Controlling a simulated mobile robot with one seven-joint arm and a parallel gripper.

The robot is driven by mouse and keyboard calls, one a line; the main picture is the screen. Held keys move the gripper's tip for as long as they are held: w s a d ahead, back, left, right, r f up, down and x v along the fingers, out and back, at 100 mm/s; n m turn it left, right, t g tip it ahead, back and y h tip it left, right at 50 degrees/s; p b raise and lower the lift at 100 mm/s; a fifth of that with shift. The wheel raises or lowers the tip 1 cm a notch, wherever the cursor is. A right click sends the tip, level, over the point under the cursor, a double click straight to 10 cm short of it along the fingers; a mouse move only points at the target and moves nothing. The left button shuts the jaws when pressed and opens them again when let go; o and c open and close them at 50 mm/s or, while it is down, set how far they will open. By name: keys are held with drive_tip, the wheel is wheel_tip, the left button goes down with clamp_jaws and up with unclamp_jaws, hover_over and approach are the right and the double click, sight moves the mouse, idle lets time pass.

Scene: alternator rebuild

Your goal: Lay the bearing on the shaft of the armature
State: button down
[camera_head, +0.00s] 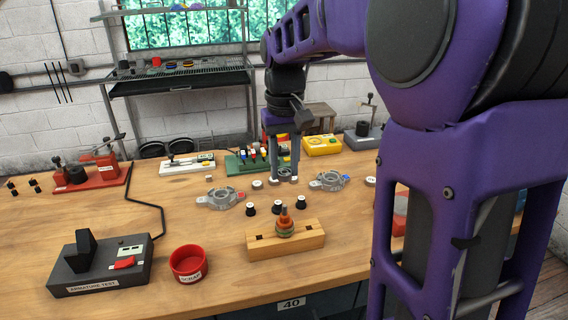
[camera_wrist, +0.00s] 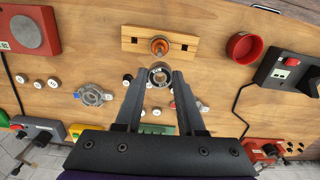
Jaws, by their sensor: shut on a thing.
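My gripper (camera_head: 284,178) is over the far half of the bench, pointing down. In the wrist view my gripper (camera_wrist: 160,80) has its fingertips shut on a ring-shaped metal bearing (camera_wrist: 160,72), with its open bore facing the camera. The armature (camera_head: 285,222) stands upright in a wooden block (camera_head: 305,241), its shaft pointing up. The armature (camera_wrist: 159,46) also shows in the wrist view, just beyond the bearing and apart from it. In the head view the bearing is small and hard to make out between the fingertips.
Several black-and-white small parts (camera_head: 277,208) lie just behind the block. Grey housings (camera_head: 220,198) (camera_head: 328,181) lie left and right of my gripper. A red scrap bowl (camera_head: 189,264) and the armature tester (camera_head: 100,268) stand front left.

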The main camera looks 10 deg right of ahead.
drive_tip(key=shift+f+b, duration=2.15)
drive_tip(key=shift+f, duration=0.3)
drive_tip(key=shift+r+p, duration=0.1)
drive_tip(key=shift+p, duration=0.35)
drive_tip(key=shift+f+b, duration=0.8)
drive_tip(key=shift+f, duration=0.5)
drive_tip(key=shift+f, duration=0.25)
idle(0.5)
drive_tip(key=shift+c, duration=2.2)
unclamp_jaws()
drive_tip(key=shift+r, duration=0.1)
drive_tip(key=shift+r+p, duration=3.65)
drive_tip(key=shift+r, duration=0.25)
